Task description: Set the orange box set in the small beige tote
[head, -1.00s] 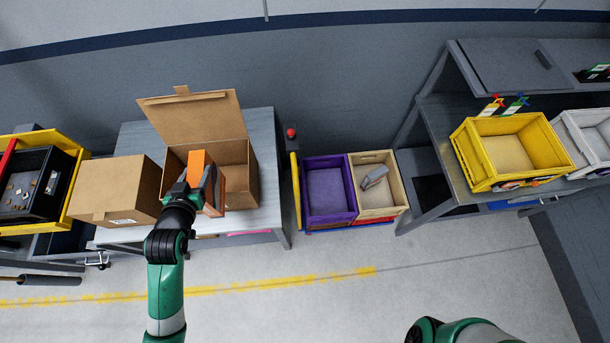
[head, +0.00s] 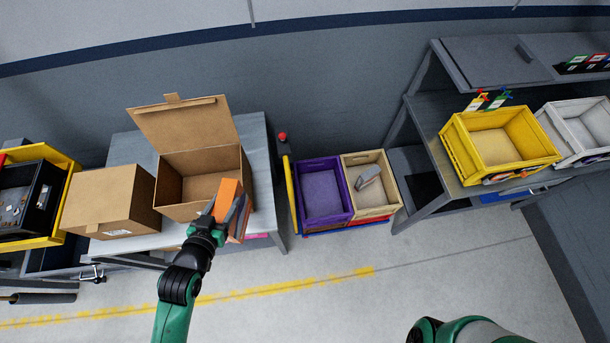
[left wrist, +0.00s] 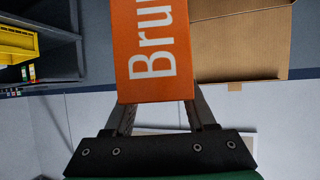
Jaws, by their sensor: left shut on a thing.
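My left gripper (head: 226,217) is shut on the orange box set (head: 228,195) and holds it up by the front right corner of the open cardboard box. In the left wrist view the orange box set (left wrist: 153,50) shows white letters reading "Bru" and sits between the fingers (left wrist: 158,112). The small beige tote (head: 387,199) stands to the right, beside a purple tote, with a grey object (head: 368,177) in it. My right arm shows at the bottom edge, but its gripper is out of view.
The open cardboard box (head: 172,195) and a closed one (head: 110,200) stand on the grey table (head: 262,190). The purple tote (head: 342,211) lies between that table and the beige tote. A yellow tote (head: 478,174) and a white one (head: 570,145) are on the right bench.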

